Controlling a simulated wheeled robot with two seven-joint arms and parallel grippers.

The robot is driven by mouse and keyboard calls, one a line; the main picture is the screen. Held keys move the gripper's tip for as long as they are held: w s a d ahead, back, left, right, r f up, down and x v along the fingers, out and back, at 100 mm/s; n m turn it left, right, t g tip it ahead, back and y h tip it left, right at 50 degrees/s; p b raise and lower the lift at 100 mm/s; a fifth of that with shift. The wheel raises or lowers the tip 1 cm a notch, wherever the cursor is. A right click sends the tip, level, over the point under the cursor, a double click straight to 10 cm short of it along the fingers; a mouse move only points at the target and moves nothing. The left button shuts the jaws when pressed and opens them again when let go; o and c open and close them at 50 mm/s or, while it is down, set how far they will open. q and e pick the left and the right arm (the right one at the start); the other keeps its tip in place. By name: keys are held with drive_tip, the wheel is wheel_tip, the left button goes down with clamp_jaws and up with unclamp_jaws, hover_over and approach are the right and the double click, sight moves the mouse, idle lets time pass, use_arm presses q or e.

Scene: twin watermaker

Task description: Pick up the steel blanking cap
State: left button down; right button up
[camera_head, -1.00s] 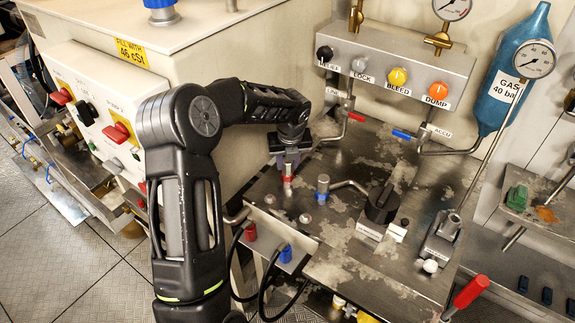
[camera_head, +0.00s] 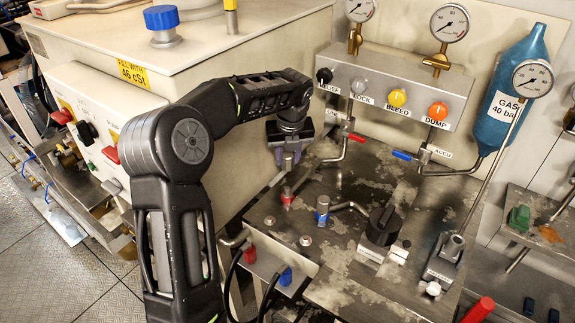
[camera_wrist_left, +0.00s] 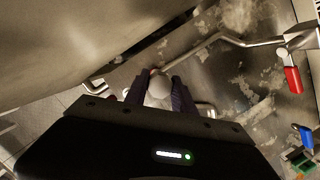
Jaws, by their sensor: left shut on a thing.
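The steel blanking cap (camera_wrist_left: 158,90) shows in the left wrist view as a round, pale grey top between the two dark fingers of my left gripper (camera_wrist_left: 158,97). The fingers are shut on it and hide its sides. In the head view my left gripper (camera_head: 288,160) points down above the bench, over a red-collared fitting (camera_head: 287,196) and apart from it. The cap is hard to make out between the fingers there. My right gripper is in neither view.
A blue-collared fitting (camera_head: 322,210) with a bent pipe and a black rotary handle (camera_head: 382,222) stand on the worn steel bench (camera_head: 345,265). Behind is a gauge panel with knobs (camera_head: 397,97). A beige cabinet (camera_head: 240,70) is close on the left.

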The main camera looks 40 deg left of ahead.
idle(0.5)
use_arm(q)
drive_tip(key=c, duration=1.6)
unclamp_jaws()
drive_tip(key=shift+c, duration=0.2)
clamp_jaws()
